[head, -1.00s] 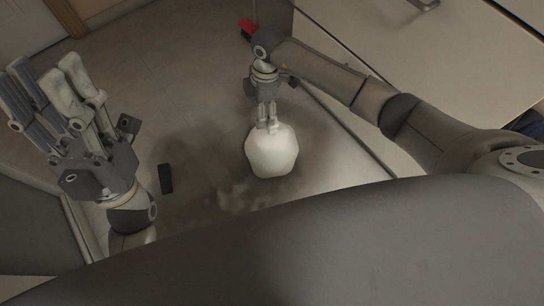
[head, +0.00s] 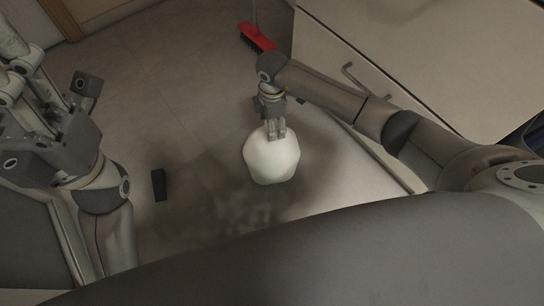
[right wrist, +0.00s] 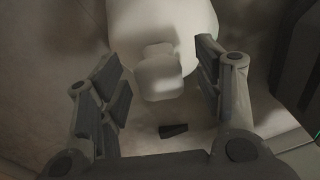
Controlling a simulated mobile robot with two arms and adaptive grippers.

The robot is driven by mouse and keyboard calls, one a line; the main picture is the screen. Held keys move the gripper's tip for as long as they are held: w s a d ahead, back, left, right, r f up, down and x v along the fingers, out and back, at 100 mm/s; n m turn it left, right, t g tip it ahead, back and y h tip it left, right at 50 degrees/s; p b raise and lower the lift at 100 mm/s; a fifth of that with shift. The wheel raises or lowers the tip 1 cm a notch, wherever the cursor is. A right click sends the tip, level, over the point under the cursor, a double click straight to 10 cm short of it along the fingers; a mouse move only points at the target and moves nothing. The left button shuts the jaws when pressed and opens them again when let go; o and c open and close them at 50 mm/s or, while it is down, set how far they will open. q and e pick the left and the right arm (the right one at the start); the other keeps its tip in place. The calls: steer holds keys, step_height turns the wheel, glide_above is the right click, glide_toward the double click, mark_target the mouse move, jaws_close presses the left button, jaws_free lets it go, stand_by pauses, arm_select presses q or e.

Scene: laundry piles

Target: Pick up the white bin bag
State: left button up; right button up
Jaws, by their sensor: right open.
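The white bin bag (head: 272,162) is a rounded bundle on the floor in the middle of the head view. In the right wrist view the bag (right wrist: 185,20) lies at the top, with its narrower knotted end (right wrist: 160,78) toward the gap between the fingers. My right gripper (head: 276,131) is at the bag's upper edge. In the right wrist view this gripper (right wrist: 163,70) is open, with a finger on each side of the knot; contact is unclear. My left gripper (head: 35,105) is at the far left, away from the bag, its fingers partly cut off.
A small black block (head: 158,185) lies on the floor left of the bag; it also shows in the right wrist view (right wrist: 173,130). A dark smudgy patch (head: 235,215) is below the bag. A red brush (head: 257,37) and a white cabinet (head: 405,60) stand beyond. Floor upper left is clear.

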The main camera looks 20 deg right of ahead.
steer(key=shift+f+b, duration=0.3)
steer(key=shift+f, duration=0.65)
jaws_close()
steer(key=shift+w+r, duration=0.1)
steer(key=shift+r, duration=0.05)
